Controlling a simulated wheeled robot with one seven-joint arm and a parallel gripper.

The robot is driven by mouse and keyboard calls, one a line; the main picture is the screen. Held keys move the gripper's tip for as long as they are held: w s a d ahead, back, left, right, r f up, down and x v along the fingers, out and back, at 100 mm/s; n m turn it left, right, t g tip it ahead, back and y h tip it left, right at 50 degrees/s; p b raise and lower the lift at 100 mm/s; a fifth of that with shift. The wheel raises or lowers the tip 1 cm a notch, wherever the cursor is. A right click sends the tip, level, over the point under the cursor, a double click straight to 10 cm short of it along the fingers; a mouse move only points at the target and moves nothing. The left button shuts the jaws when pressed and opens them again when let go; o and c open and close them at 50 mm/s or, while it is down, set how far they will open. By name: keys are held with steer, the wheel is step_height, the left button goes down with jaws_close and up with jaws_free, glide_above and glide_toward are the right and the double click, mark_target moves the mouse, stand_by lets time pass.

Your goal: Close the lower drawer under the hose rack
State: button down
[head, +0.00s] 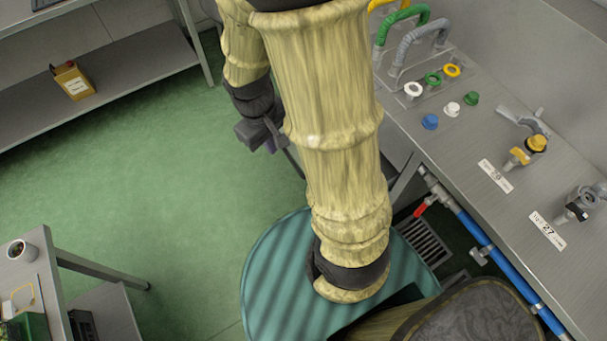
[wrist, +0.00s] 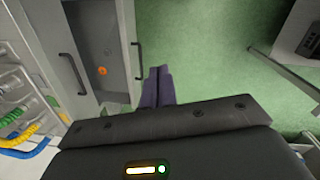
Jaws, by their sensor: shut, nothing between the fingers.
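The lower drawer (wrist: 118,35) is pulled out in the wrist view, its grey inside showing with a small orange round thing (wrist: 102,71) in it. Its dark bar handle (wrist: 137,60) is on the outer front. The upper drawer's handle (wrist: 72,75) is on the cabinet face to the left; that drawer looks closed. My gripper (wrist: 158,87) has its dark purple fingers together and empty, just right of the open drawer's front, apart from the handle in the picture. In the head view my gripper (head: 270,146) hangs over the green floor; my arm hides the drawers.
The hose rack (head: 405,40) with coloured hoses stands on the steel counter (head: 470,135) at right. A blue pipe (head: 485,245) runs along its front edge. A shelf with a box (head: 73,80) is at upper left, a table (head: 45,265) at lower left. Green floor between is clear.

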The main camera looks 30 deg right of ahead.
steer(key=w+d+f+n+g+h+b, duration=0.2)
steer(key=f+n+h+b, duration=0.2)
steer(key=f+b, duration=0.9)
steer(key=w+d+f+n+g+h+b, duration=0.15)
steer(key=f+n+h+b, duration=0.55)
steer(key=f, duration=1)
steer(key=w+a+f+n+t+h+b, duration=0.2)
steer(key=w+f+n+t+h+b, duration=0.2)
steer(key=w+f+b, duration=0.4)
step_height(320, 180, down, 4)
steer(key=h+b, duration=0.1)
steer(key=b, duration=0.6)
steer(key=shift+a+r+h, duration=0.2)
steer(key=shift+a+h, duration=0.05)
steer(key=shift+h, duration=0.15)
